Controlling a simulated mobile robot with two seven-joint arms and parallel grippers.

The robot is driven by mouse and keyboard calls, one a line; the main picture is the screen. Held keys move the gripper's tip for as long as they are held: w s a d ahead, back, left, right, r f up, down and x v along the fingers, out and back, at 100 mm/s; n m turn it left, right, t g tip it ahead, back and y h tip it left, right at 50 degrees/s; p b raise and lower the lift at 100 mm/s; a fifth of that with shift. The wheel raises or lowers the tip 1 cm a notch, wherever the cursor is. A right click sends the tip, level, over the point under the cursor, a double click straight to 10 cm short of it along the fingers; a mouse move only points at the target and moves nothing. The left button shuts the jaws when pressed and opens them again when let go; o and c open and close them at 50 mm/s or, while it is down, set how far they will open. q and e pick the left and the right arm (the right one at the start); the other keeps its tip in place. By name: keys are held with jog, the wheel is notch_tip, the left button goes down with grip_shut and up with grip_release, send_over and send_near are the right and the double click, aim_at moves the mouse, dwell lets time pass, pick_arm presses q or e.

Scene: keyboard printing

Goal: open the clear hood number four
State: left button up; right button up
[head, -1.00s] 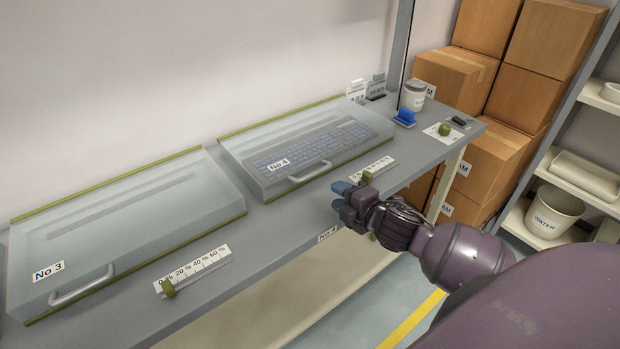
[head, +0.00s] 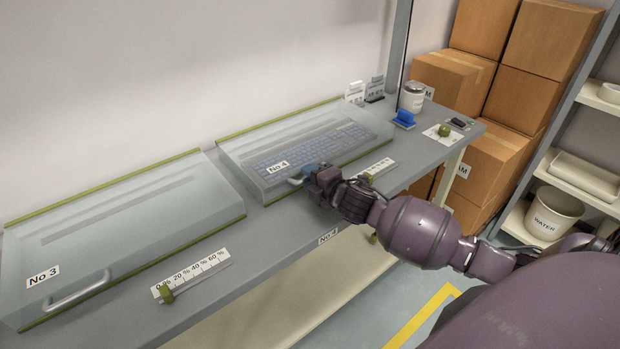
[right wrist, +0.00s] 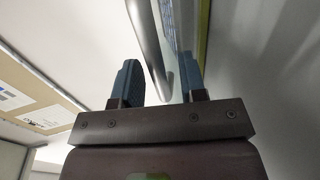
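The clear hood number four (head: 240,152) is shut over a keyboard (head: 330,145) on the grey bench, with its "No 4" label at the front. Its silver handle (head: 292,181) is on the front edge, partly hidden by my right gripper (head: 308,172). In the right wrist view the handle (right wrist: 150,50) runs between the two blue fingers of the right gripper (right wrist: 163,85). The fingers are apart, with a gap visible on the left side of the handle. My left gripper is not in view.
Hood number three (head: 120,225) is shut at the left. Slider scales lie in front of hood three (head: 200,275) and hood four (head: 375,167). A blue object (head: 404,119) and a jar (head: 412,97) stand at the bench's far right. Boxes (head: 455,85) stand beyond.

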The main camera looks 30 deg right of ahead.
jog(key=shift+w, duration=0.15)
jog(key=c, duration=0.7)
grip_shut()
